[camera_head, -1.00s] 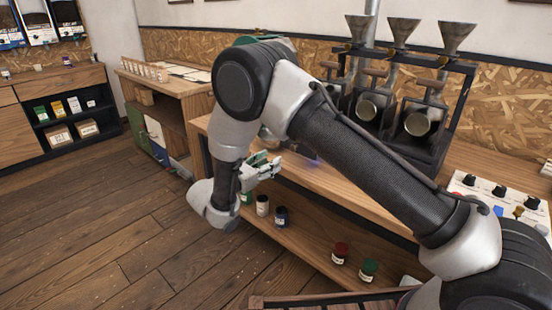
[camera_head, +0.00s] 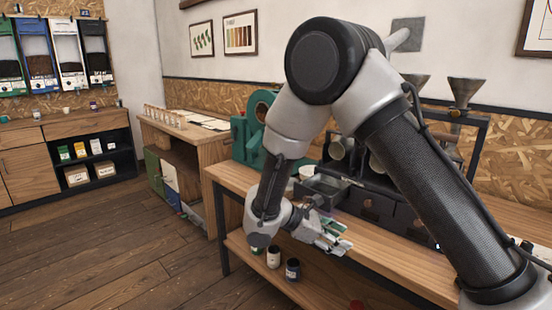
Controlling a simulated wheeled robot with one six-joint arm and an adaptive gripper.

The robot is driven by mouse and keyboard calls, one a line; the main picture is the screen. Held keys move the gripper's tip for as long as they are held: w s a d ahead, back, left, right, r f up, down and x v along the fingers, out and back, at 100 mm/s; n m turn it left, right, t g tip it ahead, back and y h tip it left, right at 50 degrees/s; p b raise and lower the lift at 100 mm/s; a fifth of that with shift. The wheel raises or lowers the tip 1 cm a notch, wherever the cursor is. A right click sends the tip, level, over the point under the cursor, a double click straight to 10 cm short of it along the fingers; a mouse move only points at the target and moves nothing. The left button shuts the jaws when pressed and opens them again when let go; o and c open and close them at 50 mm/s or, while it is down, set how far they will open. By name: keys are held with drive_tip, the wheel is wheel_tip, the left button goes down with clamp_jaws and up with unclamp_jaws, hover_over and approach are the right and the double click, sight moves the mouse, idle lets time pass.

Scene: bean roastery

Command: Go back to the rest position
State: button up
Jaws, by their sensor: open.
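My gripper (camera_head: 335,238) is at the end of my folded arm, in front of the wooden workbench (camera_head: 385,245). It points to the right and its fingers are apart. I see nothing between the fingers. My arm rises from the lower right, bends at the top middle and comes down to the wrist, hiding part of the bench and the roasting machine behind it.
Jars, one white-capped (camera_head: 273,257) and one dark (camera_head: 292,269), stand on the lower shelf below my gripper. A funnel (camera_head: 466,92) tops the black rack. The floor (camera_head: 120,255) at left is clear.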

drive_tip(key=s+d+r+m+t+y, duration=0.3)
drive_tip(key=s+d+r+m+y, duration=0.8)
drive_tip(key=s+d+r+m, duration=0.6)
drive_tip(key=s+d+r, duration=0.2)
drive_tip(key=s+r, duration=0.2)
drive_tip(key=r, duration=0.1)
drive_tip(key=shift+s+d+y, duration=0.2)
drive_tip(key=shift+d+y, duration=0.1)
drive_tip(key=shift+d, duration=0.1)
idle(0.6)
